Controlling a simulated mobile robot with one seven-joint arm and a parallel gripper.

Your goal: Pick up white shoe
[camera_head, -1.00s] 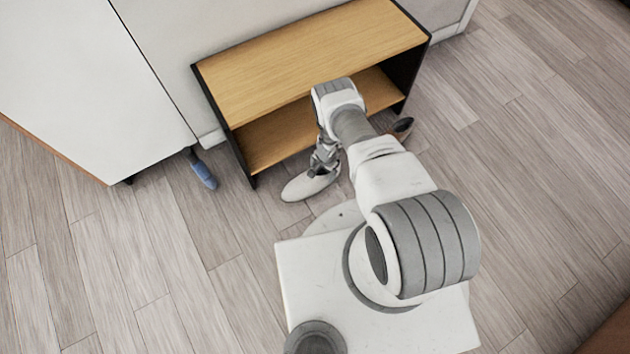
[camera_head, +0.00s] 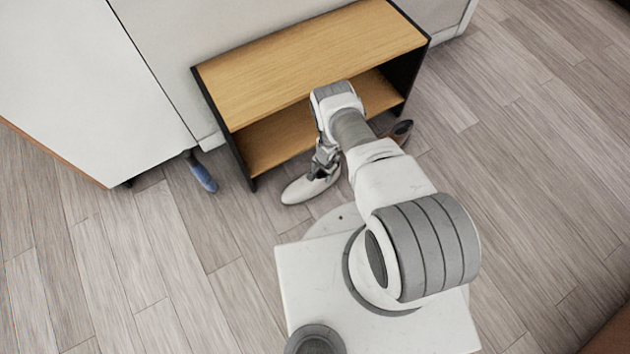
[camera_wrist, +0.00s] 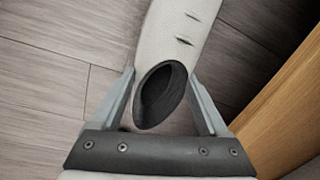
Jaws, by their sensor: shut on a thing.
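The white shoe (camera_head: 304,189) is on or just above the floor in front of the shelf's left half, its toe pointing left; I cannot tell whether it touches the floor. My gripper (camera_head: 322,172) is at the shoe's opening end, pointing down. In the wrist view, the shoe (camera_wrist: 177,35) runs up between the two fingers of my gripper (camera_wrist: 163,95), with its dark opening between them. The fingers are shut on the shoe, one on each side. My wrist hides part of the shoe's heel in the head view.
A low wooden shelf (camera_head: 315,58) with black sides stands right behind the shoe; its edge shows in the wrist view (camera_wrist: 275,115). A brown shoe (camera_head: 402,131) lies to the right, a blue item (camera_head: 203,178) to the left by the white cabinet (camera_head: 85,85). The floor at left front is free.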

